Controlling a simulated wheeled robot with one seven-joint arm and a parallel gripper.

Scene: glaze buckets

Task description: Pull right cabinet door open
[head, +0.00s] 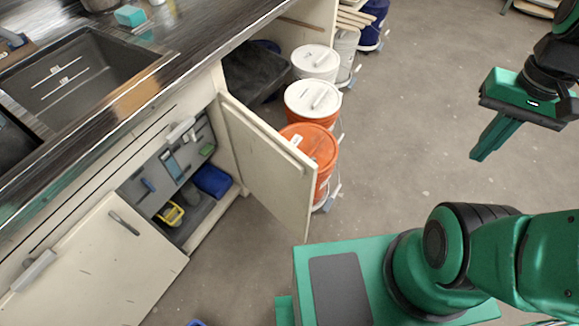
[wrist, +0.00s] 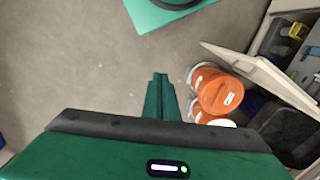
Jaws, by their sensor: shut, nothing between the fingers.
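The right cabinet door (head: 262,170) is a cream panel that stands swung wide out from the counter, with its inner face showing. It also shows in the wrist view (wrist: 262,75), at the upper right. The open cabinet (head: 178,180) shows its inside, with a yellow item, a blue item and a grey panel. My gripper (head: 478,156) is at the upper right of the head view, well apart from the door. Its fingers are together and empty, also in the wrist view (wrist: 160,78). The door's outer face is mostly hidden.
Orange bucket (head: 318,150) with another orange, white-lidded bucket (head: 312,98) behind it stands close beside the door's outer side. More buckets stand farther back. The left cabinet door (head: 95,265) is closed, with a grey handle (head: 123,223). The floor right of the buckets is clear.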

